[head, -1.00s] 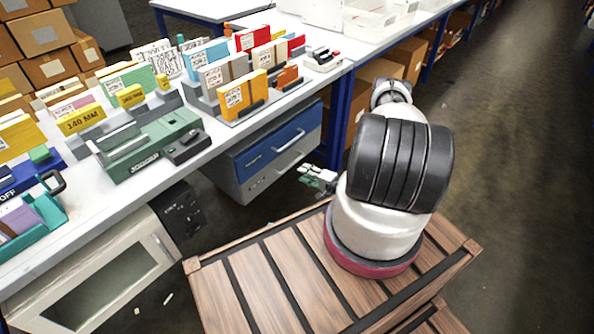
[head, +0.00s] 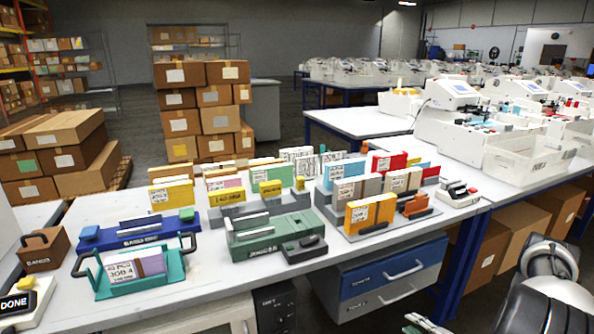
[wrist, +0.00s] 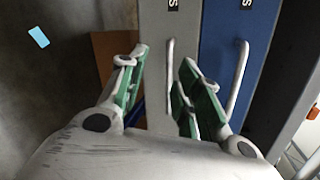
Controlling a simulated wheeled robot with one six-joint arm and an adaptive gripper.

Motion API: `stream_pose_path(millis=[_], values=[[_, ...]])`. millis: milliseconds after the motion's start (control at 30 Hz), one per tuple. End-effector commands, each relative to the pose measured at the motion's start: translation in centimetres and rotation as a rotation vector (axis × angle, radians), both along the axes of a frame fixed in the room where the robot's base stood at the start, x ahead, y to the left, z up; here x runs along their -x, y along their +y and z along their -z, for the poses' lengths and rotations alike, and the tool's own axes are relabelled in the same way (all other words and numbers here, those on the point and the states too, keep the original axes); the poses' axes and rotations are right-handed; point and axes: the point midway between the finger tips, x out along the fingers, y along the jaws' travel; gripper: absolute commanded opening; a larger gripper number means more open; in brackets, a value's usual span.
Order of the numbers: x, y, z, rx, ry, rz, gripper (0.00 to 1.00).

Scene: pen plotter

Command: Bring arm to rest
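My gripper (wrist: 160,78) is open and empty in the wrist view, its green-padded fingers apart. It is in front of the drawer unit, with a grey drawer front (wrist: 170,90) and a blue drawer front (wrist: 222,75) behind and beside the fingers. In the head view only a bit of my gripper (head: 426,324) shows at the bottom edge, below the drawers (head: 385,274). My white and black arm (head: 548,300) is at the bottom right, mostly cut off.
The white bench (head: 215,278) carries several card holders, a green device (head: 277,234), a teal tray (head: 140,284) and a DONE button (head: 18,304). Cardboard boxes (head: 497,240) stand under the right-hand bench. The gripper hangs beside the bench front, below its top.

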Motion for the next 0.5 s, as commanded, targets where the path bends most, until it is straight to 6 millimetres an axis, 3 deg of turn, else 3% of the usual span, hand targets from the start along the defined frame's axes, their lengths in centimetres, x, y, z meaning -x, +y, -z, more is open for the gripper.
stream_pose_path(millis=[100, 167, 300, 500], values=[[4.0, 3.8, 0.1, -0.161, 0.132, -0.094, 0.34], [5.9, 5.1, -1.1, -0.236, 0.205, -0.157, 0.34], [9.0, 6.3, -5.7, -0.329, 0.359, -0.324, 0.34], [11.8, 5.9, -13.1, -0.312, 0.538, -0.536, 0.34]])
